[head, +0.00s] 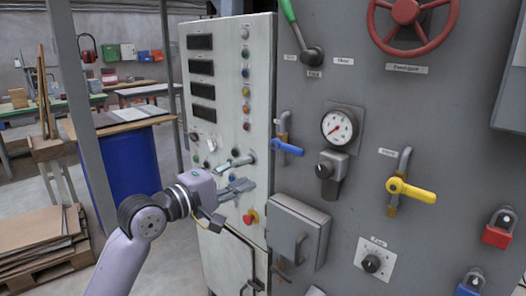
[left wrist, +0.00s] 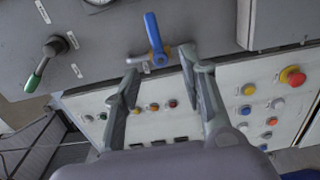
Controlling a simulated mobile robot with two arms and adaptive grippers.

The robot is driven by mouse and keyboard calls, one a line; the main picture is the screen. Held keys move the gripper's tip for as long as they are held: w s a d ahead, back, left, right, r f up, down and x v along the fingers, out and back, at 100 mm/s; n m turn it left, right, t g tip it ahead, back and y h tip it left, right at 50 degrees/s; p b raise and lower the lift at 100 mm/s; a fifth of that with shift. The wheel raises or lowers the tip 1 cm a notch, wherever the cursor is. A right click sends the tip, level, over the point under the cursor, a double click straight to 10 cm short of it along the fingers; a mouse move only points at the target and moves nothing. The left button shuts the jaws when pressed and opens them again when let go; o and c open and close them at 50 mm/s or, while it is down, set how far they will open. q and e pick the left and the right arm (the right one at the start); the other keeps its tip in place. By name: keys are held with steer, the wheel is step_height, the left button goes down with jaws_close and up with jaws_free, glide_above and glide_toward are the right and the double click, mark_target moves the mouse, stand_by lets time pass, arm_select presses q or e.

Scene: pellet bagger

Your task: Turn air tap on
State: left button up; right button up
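A tap with a blue lever (head: 287,147) sits on a short pipe on the grey machine panel, just right of the white control cabinet. In the left wrist view the blue lever (left wrist: 155,36) shows beyond the fingertips, roughly in line with the gap between them. A second tap with a yellow lever (head: 410,190) is farther right on the panel. I cannot read which label belongs to air. My left gripper (head: 252,171) is open and empty in front of the white cabinet, left of and slightly below the blue lever, apart from it. My right gripper is out of view.
The white cabinet (head: 215,120) carries several buttons and a red emergency knob (head: 251,217). A pressure gauge (head: 339,126) and a grey box (head: 298,232) are near the blue tap. A green-handled lever (head: 289,12) and red wheel (head: 405,12) are above.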

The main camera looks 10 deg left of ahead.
arm_select(q)
steer(key=p, duration=0.1)
glide_toward(291, 151)
steer(key=p+x, duration=0.1)
steer(key=x, duration=0.9)
steer(key=shift+p, duration=0.4)
steer(key=shift+w+d, duration=0.25)
steer(key=shift+w, duration=0.1)
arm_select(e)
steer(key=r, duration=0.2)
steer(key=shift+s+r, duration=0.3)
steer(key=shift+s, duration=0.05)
arm_select(q)
steer(key=shift+c, duration=0.5)
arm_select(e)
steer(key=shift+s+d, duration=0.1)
arm_select(q)
steer(key=c, duration=0.4)
jaws_close()
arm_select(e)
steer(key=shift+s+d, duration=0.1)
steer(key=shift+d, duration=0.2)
